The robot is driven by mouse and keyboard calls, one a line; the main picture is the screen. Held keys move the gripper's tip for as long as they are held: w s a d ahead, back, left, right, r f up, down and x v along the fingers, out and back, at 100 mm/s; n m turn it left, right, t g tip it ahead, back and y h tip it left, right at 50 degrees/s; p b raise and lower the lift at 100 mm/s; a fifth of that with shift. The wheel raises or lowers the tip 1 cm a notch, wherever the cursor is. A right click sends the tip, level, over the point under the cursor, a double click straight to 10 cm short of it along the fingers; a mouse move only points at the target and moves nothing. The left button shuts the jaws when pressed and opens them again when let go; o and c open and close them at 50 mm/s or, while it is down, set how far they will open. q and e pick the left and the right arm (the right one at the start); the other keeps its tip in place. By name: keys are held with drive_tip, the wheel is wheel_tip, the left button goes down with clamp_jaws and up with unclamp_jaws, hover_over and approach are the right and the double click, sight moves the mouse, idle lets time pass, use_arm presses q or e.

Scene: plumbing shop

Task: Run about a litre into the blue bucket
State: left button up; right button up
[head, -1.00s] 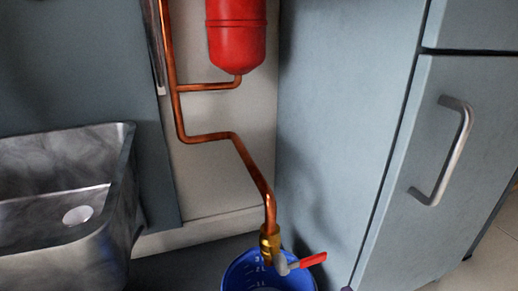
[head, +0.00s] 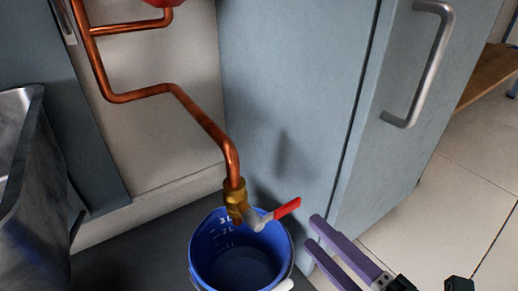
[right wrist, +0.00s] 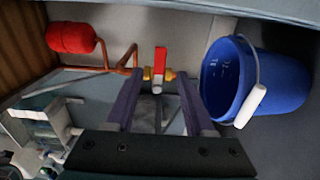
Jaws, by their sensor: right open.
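The blue bucket (head: 212,252) stands upright on the floor under a brass valve (head: 235,195) at the end of a copper pipe. Litre marks show on its inner wall; I cannot tell whether water is in it. The valve's red lever (head: 287,209) points out to the right, crosswise to the pipe, and no stream shows. My right gripper (head: 314,231) is open and empty, just right of the lever and apart from it. In the right wrist view the red lever (right wrist: 160,60) appears between the purple fingers, beyond their tips. My left gripper is out of view.
A blue-grey cabinet (head: 290,90) with a metal handle (head: 430,70) stands behind and right of the bucket. A metal sink (head: 25,190) is at the left. A red tank (right wrist: 72,38) hangs on the pipework. Tiled floor (head: 440,210) is open at the right.

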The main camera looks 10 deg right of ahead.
sight(289, 210)
drive_tip(key=b+x, duration=0.2)
drive_tip(key=x, duration=0.4)
drive_tip(key=shift+w+a+f, duration=0.1)
drive_tip(key=shift+w, duration=0.15)
drive_tip(key=shift+w+a+b, duration=0.15)
drive_tip(key=shift+w+b, duration=0.15)
drive_tip(key=shift+w, duration=0.15)
clamp_jaws()
idle(0.7)
